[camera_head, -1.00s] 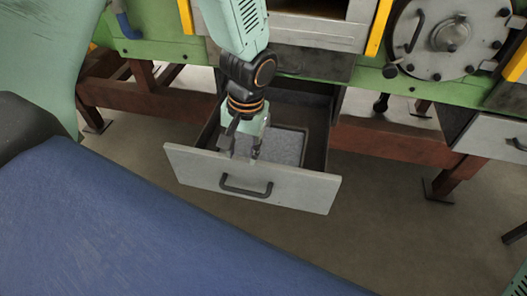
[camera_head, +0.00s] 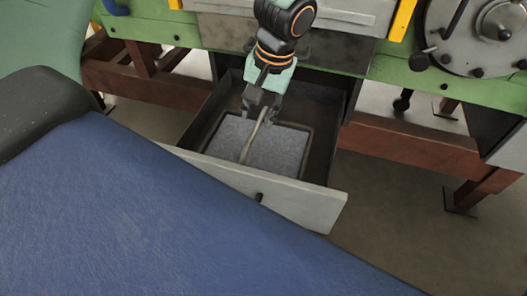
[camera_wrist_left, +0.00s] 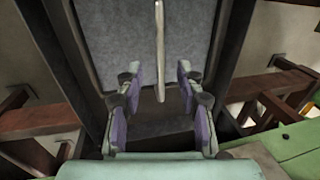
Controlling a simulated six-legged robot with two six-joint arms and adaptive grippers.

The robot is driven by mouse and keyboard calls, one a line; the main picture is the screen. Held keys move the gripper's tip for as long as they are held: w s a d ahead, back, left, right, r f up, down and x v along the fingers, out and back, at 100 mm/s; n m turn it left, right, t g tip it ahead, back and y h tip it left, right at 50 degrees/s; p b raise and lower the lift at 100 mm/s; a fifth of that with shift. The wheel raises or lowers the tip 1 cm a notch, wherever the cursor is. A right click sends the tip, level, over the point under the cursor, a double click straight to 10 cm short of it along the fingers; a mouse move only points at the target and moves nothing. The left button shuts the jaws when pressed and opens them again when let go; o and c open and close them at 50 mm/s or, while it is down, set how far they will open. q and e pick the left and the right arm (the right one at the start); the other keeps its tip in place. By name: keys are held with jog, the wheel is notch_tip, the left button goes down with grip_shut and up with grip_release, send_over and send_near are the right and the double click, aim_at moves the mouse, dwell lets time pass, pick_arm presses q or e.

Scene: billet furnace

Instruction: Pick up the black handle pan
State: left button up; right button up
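A pulled-out drawer (camera_head: 330,200) holds a flat grey speckled square (camera_head: 285,150) in a dark frame. A thin pale rod (camera_head: 249,145) extends over the grey square; it also shows in the left wrist view (camera_wrist_left: 160,45). I cannot tell whether the rod and square are one pan, and no black pan handle is clear. My left gripper (camera_head: 262,106) points down inside the drawer. In the left wrist view its fingers (camera_wrist_left: 158,80) are apart, with the rod's near end between them, seemingly touching neither. My right gripper is out of view.
The drawer's walls and pale front panel surround the left gripper, with a dark pull (camera_head: 259,197) on the front. The green furnace body (camera_head: 400,75) and brown beams (camera_head: 410,145) stand behind. My blue body fills the lower left.

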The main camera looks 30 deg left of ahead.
aim_at(255, 129)
pick_arm(q)
jog(key=shift+a+f+b, duration=0.3)
jog(key=shift+f, duration=0.25)
jog(key=shift+a+f+b, duration=0.25)
jog(key=shift+f+b, duration=0.05)
jog(key=shift+f, duration=0.25)
jog(key=shift+w+d+f, duration=0.1)
jog(key=shift+w+f, duration=0.05)
jog(key=shift+f, duration=0.4)
jog(key=shift+f+b, duration=0.3)
jog(key=shift+b, duration=0.15)
jog(key=f+b, duration=0.1)
jog(key=a+f+b, duration=0.1)
jog(key=f, duration=0.1)
jog(key=shift+w+f, duration=0.1)
jog(key=shift+f, duration=0.2)
jog(key=shift+w+f, duration=0.1)
jog(key=shift+f, duration=0.15)
jog(key=shift+d+r, duration=0.1)
jog(key=shift+r, duration=0.15)
jog(key=shift+c, duration=1.3)
jog(key=c, duration=0.4)
grip_shut()
